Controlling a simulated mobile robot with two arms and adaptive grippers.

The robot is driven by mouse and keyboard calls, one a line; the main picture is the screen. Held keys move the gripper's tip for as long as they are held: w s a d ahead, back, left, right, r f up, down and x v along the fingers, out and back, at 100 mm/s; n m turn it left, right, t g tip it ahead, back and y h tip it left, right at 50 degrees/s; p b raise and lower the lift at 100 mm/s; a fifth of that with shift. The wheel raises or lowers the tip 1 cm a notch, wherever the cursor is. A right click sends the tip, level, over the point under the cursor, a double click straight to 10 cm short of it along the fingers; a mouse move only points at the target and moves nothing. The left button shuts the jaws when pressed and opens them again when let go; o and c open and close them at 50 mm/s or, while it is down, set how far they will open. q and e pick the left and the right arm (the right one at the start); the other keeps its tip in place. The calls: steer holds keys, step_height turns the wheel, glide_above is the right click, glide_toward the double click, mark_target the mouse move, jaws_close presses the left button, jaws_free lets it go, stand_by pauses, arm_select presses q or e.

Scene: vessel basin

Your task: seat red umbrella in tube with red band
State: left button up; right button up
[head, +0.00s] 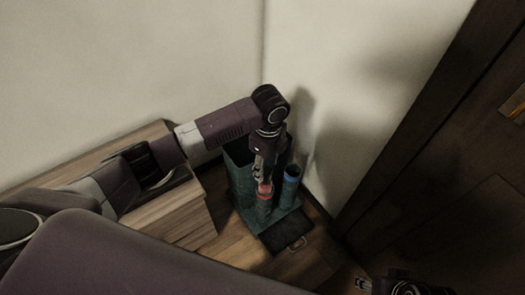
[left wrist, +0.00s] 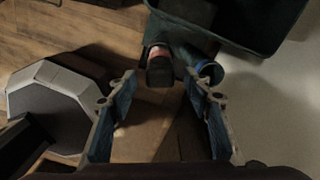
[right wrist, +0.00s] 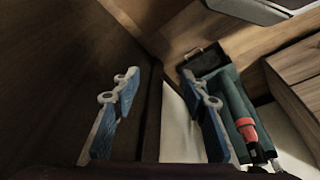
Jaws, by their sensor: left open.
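In the left wrist view, a dark handle end (left wrist: 160,72), which looks like the umbrella's, stands at the tube with a red band (left wrist: 158,50). My left gripper (left wrist: 161,82) is open, its fingertips apart on either side of this handle. In the head view the left gripper (head: 264,165) points down over the red-banded tube (head: 264,190). The red-banded tube also shows in the right wrist view (right wrist: 246,131). How deep the umbrella sits is hidden. My right gripper (right wrist: 160,80) is open and empty, away from the stand.
A blue-banded tube (head: 292,172) stands right of the red-banded one. The teal stand has a taller bin (head: 238,172) behind and a dark tray (head: 286,235) in front. A wooden cabinet (head: 190,215) is at left, walls behind, a dark door (head: 450,220) at right.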

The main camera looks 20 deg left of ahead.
arm_select(q)
step_height(320, 180, up, 7)
steer(key=shift+r+p, duration=0.2)
steer(key=shift+p, duration=0.65)
steer(key=s+d+f+n+t+h, duration=0.25)
steer(key=s+d+f+n, duration=0.35)
steer(key=s+f+n, duration=0.4)
steer(key=s+a+f+n+y, duration=0.2)
steer(key=s+a+f+n, duration=0.5)
steer(key=s+a+n, duration=0.2)
steer(key=s+a, duration=0.2)
steer(key=s, duration=0.1)
steer(key=shift+s, duration=0.15)
arm_select(e)
step_height(320, 180, down, 7)
steer(key=a, duration=0.1)
steer(key=shift+w, duration=0.3)
arm_select(q)
steer(key=shift+a+f+t, duration=0.1)
steer(key=shift+t, duration=0.15)
arm_select(e)
steer(key=shift+w+a+r, duration=0.1)
steer(key=shift+r, duration=0.1)
